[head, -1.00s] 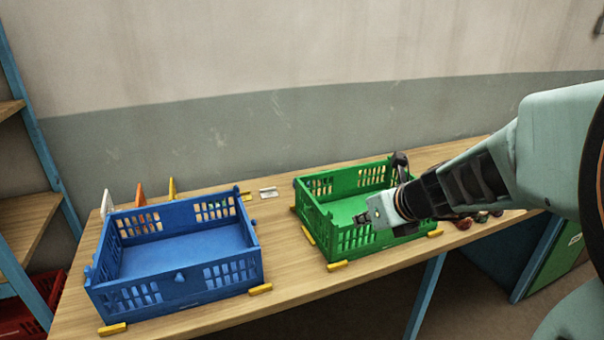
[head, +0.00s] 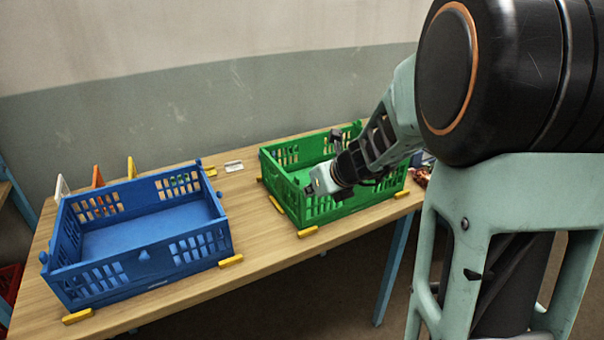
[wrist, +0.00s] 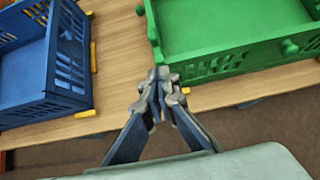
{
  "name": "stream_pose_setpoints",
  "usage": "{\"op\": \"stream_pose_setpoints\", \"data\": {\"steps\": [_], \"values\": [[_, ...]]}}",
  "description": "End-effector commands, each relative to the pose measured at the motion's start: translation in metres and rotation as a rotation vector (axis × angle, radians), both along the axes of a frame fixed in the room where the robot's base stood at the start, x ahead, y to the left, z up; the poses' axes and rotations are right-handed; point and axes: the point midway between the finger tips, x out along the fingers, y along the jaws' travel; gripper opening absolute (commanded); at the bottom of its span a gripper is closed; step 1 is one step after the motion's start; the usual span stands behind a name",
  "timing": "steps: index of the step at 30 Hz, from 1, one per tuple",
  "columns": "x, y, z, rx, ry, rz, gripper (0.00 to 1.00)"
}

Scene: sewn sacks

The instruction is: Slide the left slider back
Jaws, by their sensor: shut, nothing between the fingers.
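No part that I can clearly name as the left slider shows. A blue crate (head: 150,262) stands at the left of the table, with a small knob (head: 144,254) on its near wall. A green crate (head: 345,203) stands to its right. My gripper (head: 309,187) is at the green crate's near left side in the head view. In the wrist view the closed fingertips (wrist: 160,82) are empty, over the gap beside the green crate's wall (wrist: 215,70). The blue crate's side (wrist: 65,50) shows at left. Whether the fingers touch the green crate, I cannot tell.
The wooden table (head: 245,215) is bare between the crates, with yellow blocks (head: 231,261) at their corners. White, orange (head: 98,176) and yellow upright pieces stand behind the blue crate. A small white item (head: 234,167) lies near the wall. My arm hides the right side.

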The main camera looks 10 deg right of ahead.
Motion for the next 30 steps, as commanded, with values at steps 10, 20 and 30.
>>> {"op": "stream_pose_setpoints", "data": {"steps": [10,20,30], "values": [[0.034,0.011,0.004,0.0,-0.001,0.001,0.0],[0.035,0.011,0.003,0.0,-0.002,0.001,0.0],[0.054,0.018,0.004,-0.001,0.0,0.002,0.0]]}}
